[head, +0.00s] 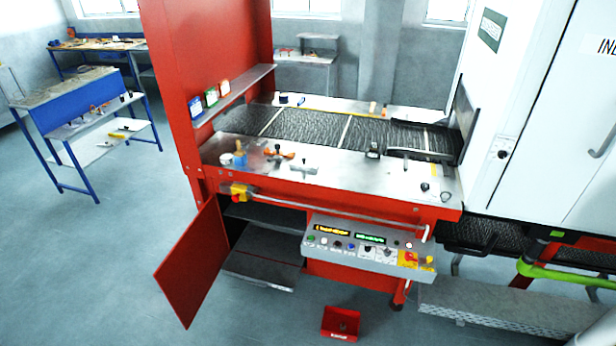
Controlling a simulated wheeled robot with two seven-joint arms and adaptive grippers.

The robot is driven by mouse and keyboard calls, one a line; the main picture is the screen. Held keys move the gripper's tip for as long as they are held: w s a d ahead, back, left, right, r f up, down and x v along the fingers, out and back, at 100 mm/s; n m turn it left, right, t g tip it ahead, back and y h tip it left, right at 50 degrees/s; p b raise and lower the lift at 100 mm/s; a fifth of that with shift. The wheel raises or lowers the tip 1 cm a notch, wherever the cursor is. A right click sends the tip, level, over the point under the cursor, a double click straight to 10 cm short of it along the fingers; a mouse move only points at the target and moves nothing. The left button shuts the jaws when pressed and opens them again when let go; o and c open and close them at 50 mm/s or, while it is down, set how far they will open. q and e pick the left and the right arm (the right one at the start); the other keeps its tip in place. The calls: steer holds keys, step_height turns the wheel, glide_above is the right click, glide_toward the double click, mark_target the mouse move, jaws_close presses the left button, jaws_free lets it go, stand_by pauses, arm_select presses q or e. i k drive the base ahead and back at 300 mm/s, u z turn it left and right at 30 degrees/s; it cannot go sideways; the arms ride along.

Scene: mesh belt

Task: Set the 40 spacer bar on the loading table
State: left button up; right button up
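The red machine carries a metal loading table (335,173) beside a dark mesh belt (300,127). Pale bars (345,128) lie across the belt. No marking of 40 can be read, so I cannot tell which thing, if any, is the 40 spacer bar. An orange-and-dark tool (278,153), a small metal bracket (303,167) and a dark block (373,150) lie on the front metal deck. A black bar-shaped part (420,154) is at its right. Neither of my grippers is in view.
A red cabinet door (190,265) hangs open in front of dark shelves (260,268). A control panel (365,248) juts out at the front. A red box (341,323) sits on the floor. A blue bench (80,100) stands left; floor between is clear.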

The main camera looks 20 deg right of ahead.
mark_target(268, 214)
steer(key=i, duration=1.3)
steer(key=z, duration=1)
